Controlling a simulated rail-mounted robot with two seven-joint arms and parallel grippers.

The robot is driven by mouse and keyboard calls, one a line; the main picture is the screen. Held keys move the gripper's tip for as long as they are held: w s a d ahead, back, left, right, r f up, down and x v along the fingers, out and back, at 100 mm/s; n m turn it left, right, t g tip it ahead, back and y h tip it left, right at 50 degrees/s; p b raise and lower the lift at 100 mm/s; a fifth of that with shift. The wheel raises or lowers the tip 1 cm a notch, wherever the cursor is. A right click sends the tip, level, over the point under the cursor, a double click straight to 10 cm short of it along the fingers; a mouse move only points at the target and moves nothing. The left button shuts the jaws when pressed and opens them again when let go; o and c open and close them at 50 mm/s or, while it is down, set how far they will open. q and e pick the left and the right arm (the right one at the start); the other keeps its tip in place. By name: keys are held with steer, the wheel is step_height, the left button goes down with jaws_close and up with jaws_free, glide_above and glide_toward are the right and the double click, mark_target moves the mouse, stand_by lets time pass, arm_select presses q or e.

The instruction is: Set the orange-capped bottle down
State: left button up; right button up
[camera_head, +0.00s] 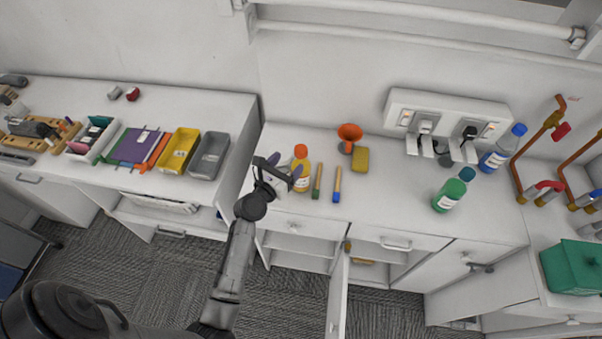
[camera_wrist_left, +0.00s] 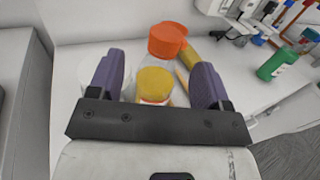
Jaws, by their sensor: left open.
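The orange-capped bottle (camera_head: 301,171) has a yellow body and a white label. It stands upright on the white counter (camera_head: 400,185), near its left end. In the left wrist view the bottle (camera_wrist_left: 155,84) shows between my two purple fingers, with a visible gap on each side; its lower part is hidden behind the gripper. My left gripper (camera_head: 284,169) is open at the bottle's left side in the head view; it also shows in the left wrist view (camera_wrist_left: 157,82). My right gripper is not in view.
Two brushes (camera_head: 317,181) (camera_head: 337,184) lie just right of the bottle. A green bottle (camera_head: 449,194) stands farther right. Left, across a gap, are yellow (camera_head: 178,151) and grey (camera_head: 209,156) trays.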

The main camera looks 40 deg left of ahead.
mark_target(297, 156)
arm_select(q)
steer(key=shift+w, duration=0.8)
steer(key=shift+w+f+b, duration=0.1)
steer(key=shift+w+b, duration=0.15)
steer(key=shift+b, duration=0.1)
steer(key=w+b, duration=0.1)
steer(key=w, duration=0.2)
steer(key=shift+w+f+b, duration=0.1)
steer(key=shift+w+b, duration=0.05)
steer(key=shift+b, duration=0.25)
steer(key=shift+w+a, duration=0.1)
steer(key=shift+w, duration=0.55)
steer(key=c, duration=1.3)
jaws_close()
